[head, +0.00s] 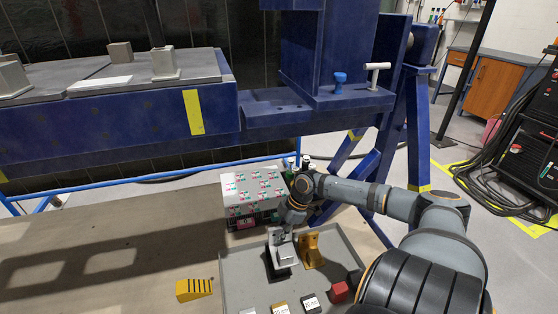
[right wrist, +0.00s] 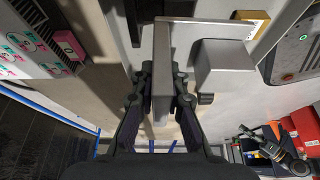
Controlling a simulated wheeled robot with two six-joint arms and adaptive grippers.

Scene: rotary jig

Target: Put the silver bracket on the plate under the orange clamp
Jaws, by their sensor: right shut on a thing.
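The silver bracket (head: 283,258) is at the grey tray's back part in the head view. My right gripper (head: 282,238) comes down on it from above and is shut on it. In the right wrist view the gripper (right wrist: 161,95) has its two fingers on either side of an upright wall of the bracket (right wrist: 162,60). Whether the bracket touches the tray is hard to tell. I see no orange clamp in these views. A blue knob (head: 340,80) and a white-handled clamp (head: 376,72) stand on the blue jig's ledge. My left gripper is not in view.
A yellow bracket (head: 311,250) stands close beside the silver one. The tray (head: 240,270) also holds a red block (head: 339,292) and small labelled blocks (head: 310,302). A patterned white box (head: 250,187) is behind. The blue jig (head: 310,110) overhangs further back.

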